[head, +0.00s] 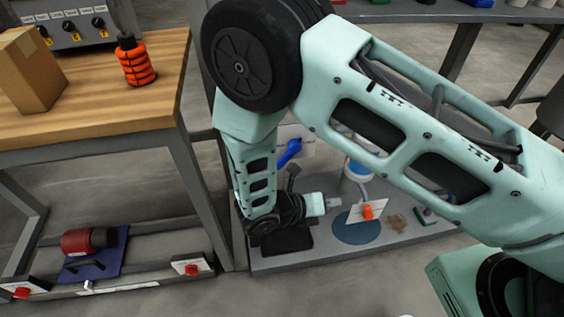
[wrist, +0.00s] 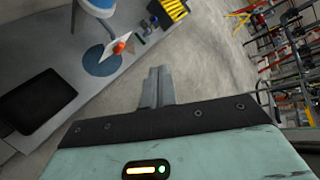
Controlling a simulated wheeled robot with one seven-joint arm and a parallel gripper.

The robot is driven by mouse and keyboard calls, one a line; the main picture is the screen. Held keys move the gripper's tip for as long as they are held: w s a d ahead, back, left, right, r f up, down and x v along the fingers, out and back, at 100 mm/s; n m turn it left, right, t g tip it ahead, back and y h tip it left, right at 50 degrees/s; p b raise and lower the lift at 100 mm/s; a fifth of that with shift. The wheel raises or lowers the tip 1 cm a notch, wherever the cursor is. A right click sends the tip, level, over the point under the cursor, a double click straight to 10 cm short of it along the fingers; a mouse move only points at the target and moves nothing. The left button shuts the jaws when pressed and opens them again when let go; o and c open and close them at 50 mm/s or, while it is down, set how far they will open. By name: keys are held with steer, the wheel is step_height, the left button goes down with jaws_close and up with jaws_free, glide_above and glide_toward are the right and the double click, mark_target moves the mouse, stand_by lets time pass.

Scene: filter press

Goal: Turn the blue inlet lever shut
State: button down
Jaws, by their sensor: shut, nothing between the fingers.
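The blue inlet lever (head: 289,152) shows in the head view just right of my forearm, slanting up to the right in front of a pale plate. My arm may hide part of its mount. The lever cannot be made out in the wrist view. My gripper (head: 334,202) is low over the grey base plate, below and to the right of the lever and apart from it. In the wrist view its fingers (wrist: 158,88) are together with nothing between them, with floor behind them.
A white vessel with a blue band (head: 358,171) and an orange-red knob on a white card (head: 368,211) stand right of my gripper. A black pad (head: 284,243) lies below it. A wooden bench (head: 100,90) stands at left. My upper arm hides much behind.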

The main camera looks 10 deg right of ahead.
steer(key=w+a+f+m+g+y+b, duration=0.3)
steer(key=w+a+m+g+y, duration=0.15)
steer(key=w+a+m, duration=0.35)
steer(key=m+t+y+b, duration=0.1)
steer(key=m+y+b, duration=0.2)
steer(key=m+y, duration=0.35)
glide_toward(279, 161)
steer(key=shift+n, duration=0.25)
step_height(279, 161, down, 6)
steer(key=b, duration=0.2)
steer(key=shift+d+f+b, duration=0.1)
steer(key=shift+d+b, duration=0.05)
steer(key=shift+b, duration=0.25)
steer(key=shift+s+f+h+p, duration=0.1)
steer(key=shift+f+h+p, duration=0.15)
steer(key=shift+h+p, duration=0.5)
steer(key=shift+d+f+p, duration=0.15)
steer(key=shift+f+p, duration=0.1)
steer(key=shift+p, duration=0.25)
steer(key=shift+f, duration=0.3)
